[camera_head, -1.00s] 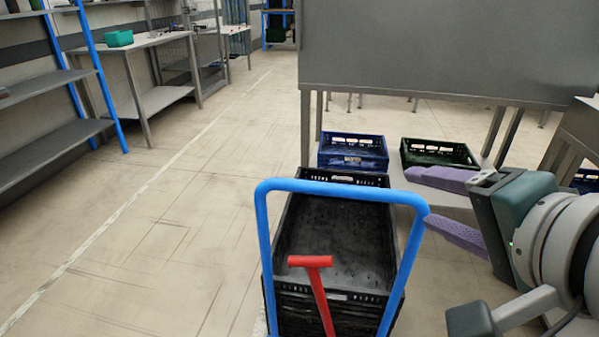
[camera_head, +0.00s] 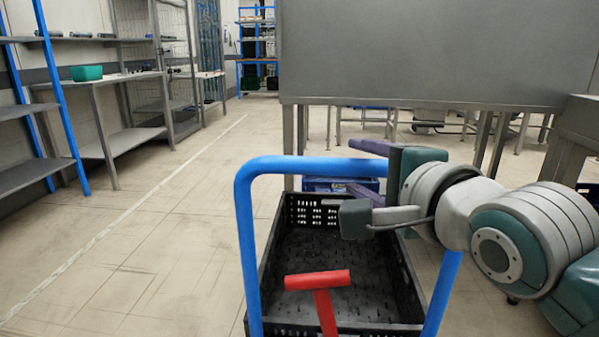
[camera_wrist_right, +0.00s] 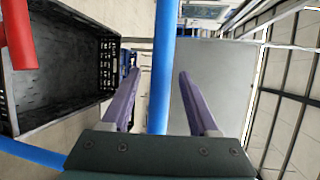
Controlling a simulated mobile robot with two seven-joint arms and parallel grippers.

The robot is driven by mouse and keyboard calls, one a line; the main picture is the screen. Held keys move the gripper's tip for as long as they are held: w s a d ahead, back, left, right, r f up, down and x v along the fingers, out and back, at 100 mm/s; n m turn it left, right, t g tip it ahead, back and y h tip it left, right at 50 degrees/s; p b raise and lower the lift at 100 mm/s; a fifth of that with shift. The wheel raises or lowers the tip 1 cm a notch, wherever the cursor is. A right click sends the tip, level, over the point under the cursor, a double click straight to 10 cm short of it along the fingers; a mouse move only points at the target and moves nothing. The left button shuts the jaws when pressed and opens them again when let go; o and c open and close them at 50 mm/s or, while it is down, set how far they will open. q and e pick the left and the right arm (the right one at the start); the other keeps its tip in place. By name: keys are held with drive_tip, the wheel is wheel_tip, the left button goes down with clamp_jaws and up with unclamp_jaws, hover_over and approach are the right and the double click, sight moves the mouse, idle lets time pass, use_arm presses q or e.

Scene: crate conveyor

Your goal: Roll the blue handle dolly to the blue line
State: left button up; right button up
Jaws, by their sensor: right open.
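The dolly's blue handle (camera_head: 300,166) is an upright hoop in front of a black crate (camera_head: 270,268). My right gripper (camera_head: 368,170) is at the top bar near its right end, one purple finger above and one below. In the right wrist view, the blue bar (camera_wrist_right: 163,60) runs between the two spread fingers of the right gripper (camera_wrist_right: 160,74). I cannot tell if either finger touches it. A red T-shaped lever (camera_head: 318,281) stands at the crate's near end. The dolly's wheels are hidden. No blue line is in view. My left gripper is not in view.
A large grey panel on legs (camera_head: 420,55) stands beyond the dolly. A blue crate (camera_head: 320,184) sits behind the black one. Shelves (camera_head: 35,175) and a workbench (camera_head: 125,140) line the left. The floor on the left is clear, with a white line (camera_head: 130,213).

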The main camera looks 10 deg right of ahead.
drive_tip(key=shift+b+x, duration=0.55)
drive_tip(key=shift+x, duration=1.5)
drive_tip(key=shift+c, duration=0.3)
clamp_jaws()
drive_tip(key=shift+f, duration=0.1)
